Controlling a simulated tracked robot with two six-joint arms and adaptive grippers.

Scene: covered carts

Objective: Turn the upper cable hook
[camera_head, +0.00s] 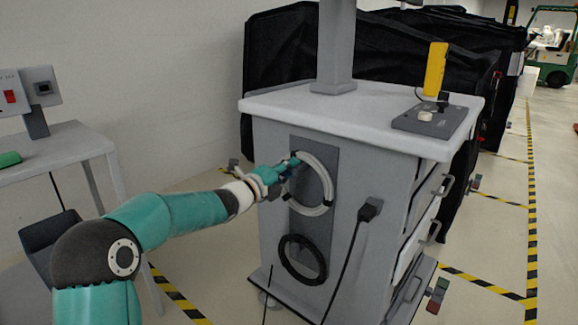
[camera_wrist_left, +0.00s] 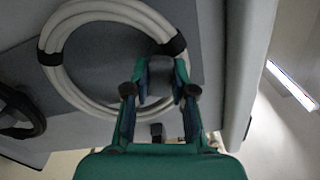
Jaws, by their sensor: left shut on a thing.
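My left gripper (camera_head: 292,163) reaches the side panel of the grey cart (camera_head: 350,150) near the top of a white cable coil (camera_head: 330,188). In the left wrist view, my left gripper (camera_wrist_left: 160,78) is shut on a small dark grey piece, the upper cable hook (camera_wrist_left: 160,66). The white coil (camera_wrist_left: 50,58) hangs beside the fingers there, with black bands around it. In the head view the hook is mostly hidden by the gripper. My right gripper is not in view.
A black cable coil (camera_head: 284,262) hangs lower on the same panel. A black plug with a hanging cord (camera_head: 369,209) is to its right. A table (camera_head: 60,150) stands at the left. Black covered carts (camera_head: 385,60) stand behind. Floor at right is open.

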